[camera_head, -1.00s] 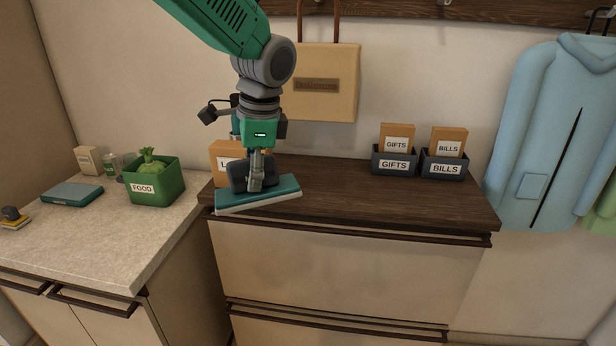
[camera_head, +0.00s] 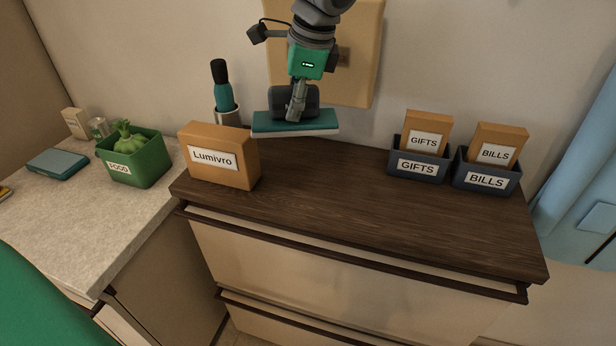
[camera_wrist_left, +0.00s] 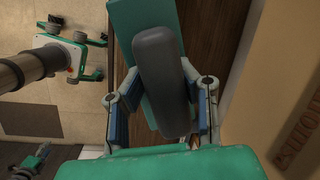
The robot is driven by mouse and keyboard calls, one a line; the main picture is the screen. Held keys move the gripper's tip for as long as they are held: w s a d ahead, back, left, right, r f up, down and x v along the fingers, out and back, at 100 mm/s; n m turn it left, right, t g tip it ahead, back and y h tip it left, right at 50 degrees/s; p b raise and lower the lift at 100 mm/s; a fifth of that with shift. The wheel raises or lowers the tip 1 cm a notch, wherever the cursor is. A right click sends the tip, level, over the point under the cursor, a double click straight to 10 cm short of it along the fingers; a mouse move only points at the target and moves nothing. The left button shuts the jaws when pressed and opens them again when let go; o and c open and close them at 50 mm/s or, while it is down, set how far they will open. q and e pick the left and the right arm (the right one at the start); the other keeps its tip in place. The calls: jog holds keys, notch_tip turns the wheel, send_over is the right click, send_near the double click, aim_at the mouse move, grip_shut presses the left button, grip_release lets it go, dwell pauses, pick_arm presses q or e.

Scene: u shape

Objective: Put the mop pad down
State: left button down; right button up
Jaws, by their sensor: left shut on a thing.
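The mop pad (camera_head: 268,125) is a flat teal block with a white underside and a dark grey grip on top. My left gripper (camera_head: 296,106) is shut on its dark grip and holds it up, over the back of the dark wooden dresser top (camera_head: 370,215). In the left wrist view the grey grip (camera_wrist_left: 162,80) lies between the two fingers, with the teal pad (camera_wrist_left: 128,22) behind it. The pad looks roughly level. The gap between the pad and the dresser top is hard to judge. My right gripper is not in view.
An orange Lumivro box (camera_head: 220,160) stands left on the dresser, with a teal-handled item (camera_head: 222,88) in a holder behind. GIFTS (camera_head: 418,160) and BILLS (camera_head: 487,178) bins stand at the right. The middle and front are clear. A green FOOD bin (camera_head: 137,160) sits on the left counter.

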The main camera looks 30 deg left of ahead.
aim_at(291, 127)
pick_arm(q)
jog(key=f, duration=0.2)
jog(key=s+f, duration=0.1)
jog(key=f, duration=0.1)
jog(key=shift+s, duration=0.2)
jog(key=f, duration=0.5)
jog(key=w+f+p, duration=0.1)
jog(key=f, duration=0.2)
jog(key=shift+w+f, duration=0.1)
jog(key=shift+f, duration=0.4)
jog(key=shift+s+f, duration=0.3)
jog(key=shift+f, duration=0.15)
jog(key=f, duration=0.3)
jog(key=shift+w+f, duration=0.1)
jog(key=shift+w, duration=0.1)
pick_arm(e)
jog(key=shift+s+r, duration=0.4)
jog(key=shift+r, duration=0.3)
pick_arm(q)
jog(key=shift+s, duration=0.1)
jog(key=c, duration=1.2)
grip_release()
